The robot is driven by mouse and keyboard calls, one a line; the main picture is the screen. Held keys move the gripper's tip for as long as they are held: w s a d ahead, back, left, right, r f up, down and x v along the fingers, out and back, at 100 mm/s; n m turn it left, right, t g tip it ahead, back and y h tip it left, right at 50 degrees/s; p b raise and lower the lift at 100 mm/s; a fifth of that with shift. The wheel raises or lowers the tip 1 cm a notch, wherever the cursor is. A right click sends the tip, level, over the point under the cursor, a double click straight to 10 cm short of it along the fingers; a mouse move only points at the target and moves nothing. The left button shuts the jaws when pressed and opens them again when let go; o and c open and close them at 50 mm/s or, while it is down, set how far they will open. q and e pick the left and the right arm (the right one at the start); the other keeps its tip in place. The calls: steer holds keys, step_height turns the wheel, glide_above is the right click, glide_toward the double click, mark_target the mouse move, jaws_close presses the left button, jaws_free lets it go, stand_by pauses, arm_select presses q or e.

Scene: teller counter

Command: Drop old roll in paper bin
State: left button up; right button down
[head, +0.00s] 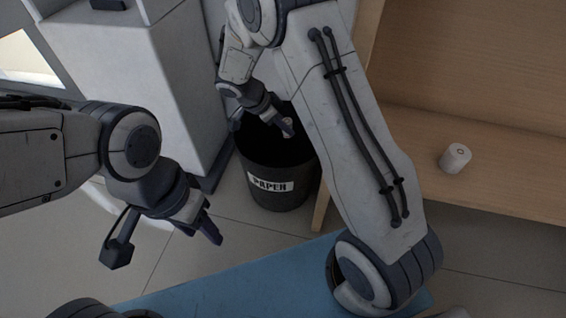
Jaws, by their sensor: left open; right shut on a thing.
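The paper bin (277,189) is a dark round bin with a white "PAPER" label, standing on the floor in the middle of the head view. My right gripper (287,127) is over the bin's opening, shut on a small pale thing, the old roll (288,121), mostly hidden by the fingers. My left gripper (211,228) is open and empty, low at the left, apart from the bin. A white roll (455,158) stands on the wooden shelf at the right.
A white cabinet (130,75) stands left of the bin. The wooden shelf (500,185) and its leg are close on the bin's right. A blue mat (240,280) lies on the tiled floor in front.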

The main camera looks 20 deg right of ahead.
steer(key=shift+f, duration=0.15)
steer(key=c, duration=0.5)
jaws_free()
steer(key=p+v, duration=0.6)
steer(key=v, duration=0.4)
steer(key=shift+r, duration=0.25)
steer(key=shift+a, duration=0.15)
